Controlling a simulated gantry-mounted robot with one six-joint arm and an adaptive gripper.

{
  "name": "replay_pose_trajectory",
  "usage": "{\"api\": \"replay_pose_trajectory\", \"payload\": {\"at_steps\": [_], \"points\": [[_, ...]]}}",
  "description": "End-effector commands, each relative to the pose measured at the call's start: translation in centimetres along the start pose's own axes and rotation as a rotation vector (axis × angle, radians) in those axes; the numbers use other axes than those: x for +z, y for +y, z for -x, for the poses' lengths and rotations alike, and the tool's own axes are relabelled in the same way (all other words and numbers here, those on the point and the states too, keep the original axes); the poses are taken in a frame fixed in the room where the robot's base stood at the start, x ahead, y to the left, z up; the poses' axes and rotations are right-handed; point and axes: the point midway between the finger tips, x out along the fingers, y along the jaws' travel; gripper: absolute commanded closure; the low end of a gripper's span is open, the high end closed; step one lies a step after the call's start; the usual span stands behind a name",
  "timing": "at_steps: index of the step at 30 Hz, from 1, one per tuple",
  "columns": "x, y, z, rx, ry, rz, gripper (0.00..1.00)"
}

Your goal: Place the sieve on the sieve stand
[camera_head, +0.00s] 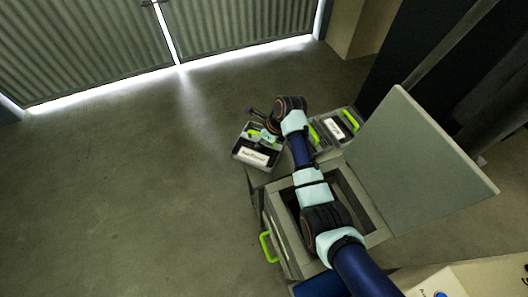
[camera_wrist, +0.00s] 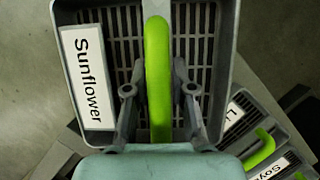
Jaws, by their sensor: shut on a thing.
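A grey sieve tray with a slotted base (camera_wrist: 225,20) and a white label reading "Sunflower" fills much of the wrist view. Its bright green handle (camera_wrist: 158,60) lies between the two fingers of my gripper (camera_wrist: 158,92), which is shut on it. In the head view the same sieve (camera_head: 243,161) hangs left of two other sieves, near the far left corner of the grey machine; my gripper (camera_head: 268,136) is at its top. Whether the sieve touches anything below is unclear. The sieve stand is not clearly distinguishable; grey edges (camera_wrist: 52,160) show below the sieve.
Two sieves with green handles sit to the right, labels partly showing "Li" (camera_wrist: 238,108) and "Soy" (camera_wrist: 285,165); one is also clear in the head view (camera_head: 352,117). The grey machine's lid (camera_head: 425,150) stands open. Open floor (camera_head: 140,190) lies to the left.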

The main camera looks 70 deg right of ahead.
Motion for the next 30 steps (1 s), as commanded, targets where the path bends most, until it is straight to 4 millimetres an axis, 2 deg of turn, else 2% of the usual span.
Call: {"api": "replay_pose_trajectory", "payload": {"at_steps": [1,3,10,16,27,28,30], "points": [[-0.5,0.0,-1.1,0.002,0.001,-0.001,1.0],[-0.7,0.0,-1.8,0.0,-0.001,-0.001,1.0],[-1.1,0.0,-2.6,0.0,-0.001,0.0,1.0],[-2.4,0.0,-5.9,0.001,0.0,0.0,1.0],[-2.6,0.0,-6.3,0.0,-0.001,0.0,1.0],[-2.6,0.0,-6.3,0.0,0.0,0.0,0.73],[-2.6,0.0,-6.3,0.0,0.0,0.0,0.62]]}}
